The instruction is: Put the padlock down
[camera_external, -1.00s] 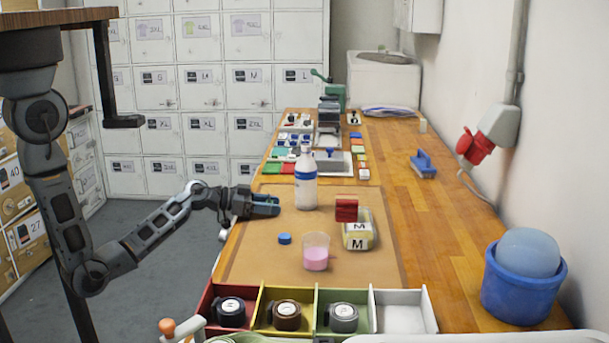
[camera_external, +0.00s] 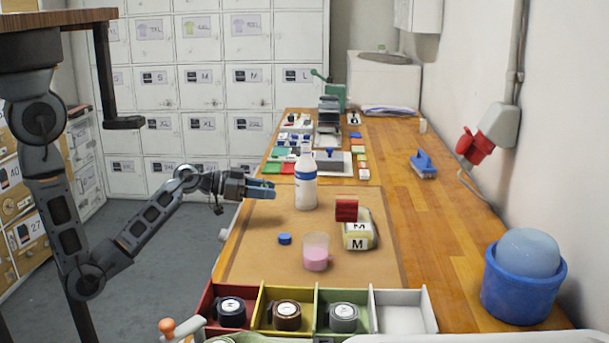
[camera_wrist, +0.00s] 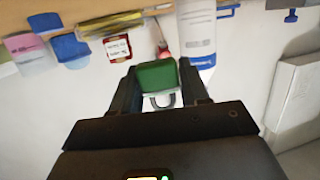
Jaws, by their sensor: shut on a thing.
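My gripper (camera_external: 270,188) is above the left edge of the brown mat, left of the white bottle. In the wrist view its fingers (camera_wrist: 162,90) are shut on the padlock (camera_wrist: 157,76), which has a green body and a grey shackle (camera_wrist: 160,101). The body sits between the fingertips, and the shackle points back toward the palm. I cannot make the padlock out in the external view.
The white bottle (camera_external: 306,182), blue cap (camera_external: 285,239), pink-filled cup (camera_external: 316,254), red block (camera_external: 346,209) and M-labelled pack (camera_external: 358,240) occupy the mat (camera_external: 255,262). Coloured compartments (camera_external: 262,297) stand in front. The mat's left part is clear.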

